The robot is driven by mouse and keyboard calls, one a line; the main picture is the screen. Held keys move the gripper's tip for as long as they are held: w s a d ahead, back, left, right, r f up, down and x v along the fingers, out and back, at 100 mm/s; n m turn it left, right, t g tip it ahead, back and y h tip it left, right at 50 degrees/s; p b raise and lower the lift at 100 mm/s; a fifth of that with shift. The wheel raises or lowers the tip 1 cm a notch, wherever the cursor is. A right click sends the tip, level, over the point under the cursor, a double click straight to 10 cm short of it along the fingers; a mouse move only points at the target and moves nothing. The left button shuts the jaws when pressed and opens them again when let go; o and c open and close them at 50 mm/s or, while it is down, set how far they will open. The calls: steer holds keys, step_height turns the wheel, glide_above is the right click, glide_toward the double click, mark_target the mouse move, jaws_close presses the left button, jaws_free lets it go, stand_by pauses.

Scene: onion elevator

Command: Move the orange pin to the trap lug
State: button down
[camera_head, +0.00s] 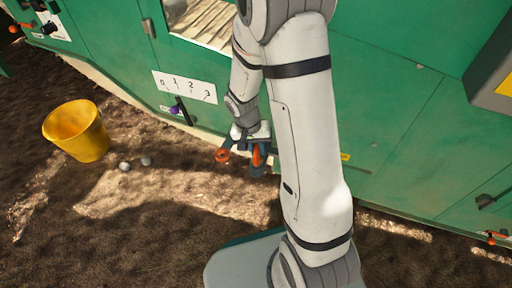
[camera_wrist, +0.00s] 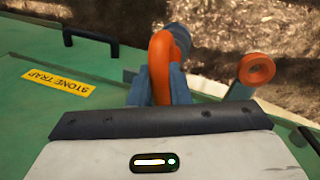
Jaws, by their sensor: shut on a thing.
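My gripper (camera_wrist: 160,88) is shut on an orange curved piece, which I take to be the orange pin (camera_wrist: 161,55). A dark round end shows just behind it. In the head view my gripper (camera_head: 257,167) is low beside the green machine, with the orange pin (camera_head: 257,156) between its fingers. A second orange round part (camera_wrist: 257,69) with a hollow centre stands apart to the right in the wrist view, on a grey bracket. A yellow "STONE TRAP" label (camera_wrist: 58,84) is on the green panel at left. I cannot tell which part is the trap lug.
A black handle (camera_wrist: 90,42) sticks up from the green panel. A yellow bucket (camera_head: 77,131) stands on the soil at left, with two small stones (camera_head: 135,164) near it. A purple knob (camera_head: 175,109) sits below a numbered scale (camera_head: 185,87). Open soil lies in front of the machine.

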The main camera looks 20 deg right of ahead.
steer(key=c, duration=1.3)
jaws_free()
steer(key=shift+r, duration=0.1)
steer(key=r+p, duration=0.1)
steer(key=r, duration=0.1)
steer(key=a+r+p, duration=0.1)
steer(key=r, duration=0.2)
steer(key=r+p, duration=0.1)
steer(key=r, duration=0.1)
steer(key=shift+w+a+r+p, duration=0.2)
steer(key=shift+w+a+p, duration=0.05)
steer(key=shift+p, duration=0.15)
steer(key=shift+r, duration=0.1)
steer(key=s+r+n+t+p, duration=0.1)
steer(key=s+r+p, duration=0.3)
steer(key=r+p, duration=0.7)
steer(key=s+d+r+n+t+y+p, duration=0.1)
steer(key=s+r+p, duration=0.4)
steer(key=r+p, duration=0.6)
steer(key=s+r+n+t+y+p, duration=0.1)
steer(key=s+r+p, duration=0.4)
steer(key=r, duration=2.5)
steer(key=shift+s+d+r+n+p, duration=0.15)
steer(key=shift+r+n+p, duration=0.25)
steer(key=shift+p, duration=3.15)
steer(key=shift+s+r, duration=0.15)
steer(key=shift+s, duration=0.05)
